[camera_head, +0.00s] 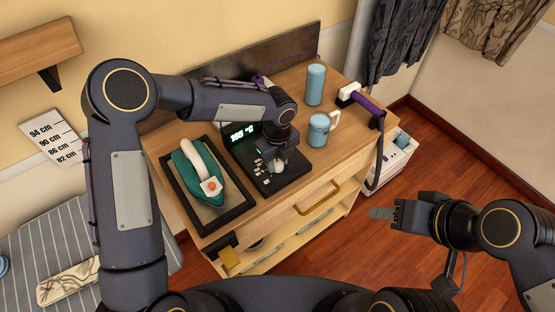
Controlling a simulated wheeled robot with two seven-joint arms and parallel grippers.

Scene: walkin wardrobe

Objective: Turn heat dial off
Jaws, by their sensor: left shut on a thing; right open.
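The heat dial's black control box (288,176) stands on the wooden dresser top. Its lit green display (242,134) sits at the back and is partly covered by my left arm. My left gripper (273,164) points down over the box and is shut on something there. The dial itself is hidden under the gripper, so its setting cannot be seen. My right gripper (384,213) is open and empty, held out over the floor to the right of the dresser.
A teal iron (188,176) rests in a black-framed tray (238,211) left of the box. A blue mug (319,130), a blue cylinder (315,84) and a purple-and-white handled tool (360,102) stand to the right. The dresser's drawer handle (318,199) faces me.

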